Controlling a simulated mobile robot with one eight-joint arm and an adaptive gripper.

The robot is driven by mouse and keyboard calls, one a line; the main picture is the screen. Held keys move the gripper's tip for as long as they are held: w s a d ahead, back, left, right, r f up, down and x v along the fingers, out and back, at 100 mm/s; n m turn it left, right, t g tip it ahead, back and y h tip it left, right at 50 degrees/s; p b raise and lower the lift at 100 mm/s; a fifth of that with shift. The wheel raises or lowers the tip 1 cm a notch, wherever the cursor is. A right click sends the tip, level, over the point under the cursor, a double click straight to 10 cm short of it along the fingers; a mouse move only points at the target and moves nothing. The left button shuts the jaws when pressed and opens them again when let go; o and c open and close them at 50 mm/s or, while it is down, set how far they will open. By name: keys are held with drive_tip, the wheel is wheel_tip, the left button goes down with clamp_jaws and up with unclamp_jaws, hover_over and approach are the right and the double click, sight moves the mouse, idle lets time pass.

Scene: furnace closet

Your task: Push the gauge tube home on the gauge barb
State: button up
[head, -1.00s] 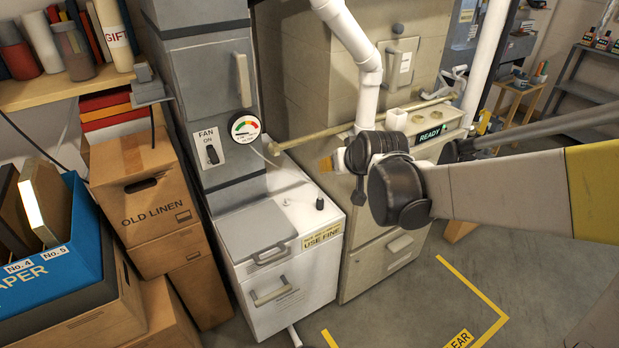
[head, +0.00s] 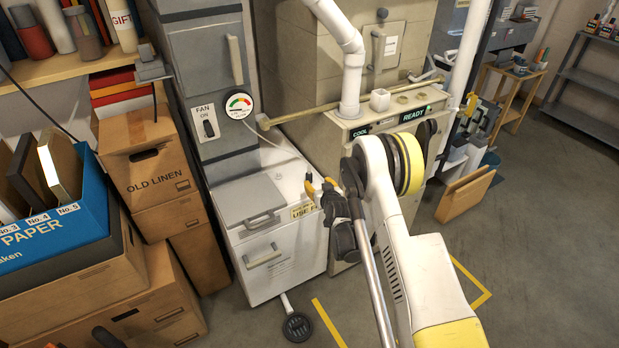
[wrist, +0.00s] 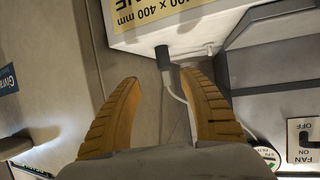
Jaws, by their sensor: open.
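The round gauge (head: 239,105) with a coloured dial is on the grey duct in the head view, and partly shows in the wrist view (wrist: 267,154). A thin pale tube (wrist: 176,88) runs from the gauge side toward a dark upright stub (wrist: 163,58) on the white cabinet, which looks like the barb. I cannot tell whether the tube is seated on it or passes behind it. My gripper (wrist: 165,82) has its yellow fingers spread, with the tube and stub seen between them and nothing gripped. In the head view my gripper (head: 319,184) is over the cabinet's right edge.
The white cabinet (head: 265,262) stands below the duct. The fan switch (head: 208,123) is beside the gauge. A beige furnace unit (head: 345,125) with a pipe stands to the right. Boxes (head: 150,180) crowd the left. Floor at the right is fairly open.

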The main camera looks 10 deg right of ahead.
sight(310, 178)
drive_tip(key=b+x, duration=0.1)
drive_tip(key=x, duration=0.4)
drive_tip(key=shift+f, duration=0.1)
drive_tip(key=b+x, duration=0.1)
drive_tip(key=x, duration=0.1)
drive_tip(key=a+b+x, duration=0.1)
drive_tip(key=b+x, duration=0.1)
drive_tip(key=shift+w+f, duration=0.15)
drive_tip(key=shift+f, duration=0.05)
drive_tip(key=shift+w+d, duration=0.1)
drive_tip(key=shift+w, duration=0.3)
drive_tip(key=shift+c, duration=0.3)
drive_tip(key=c, duration=1)
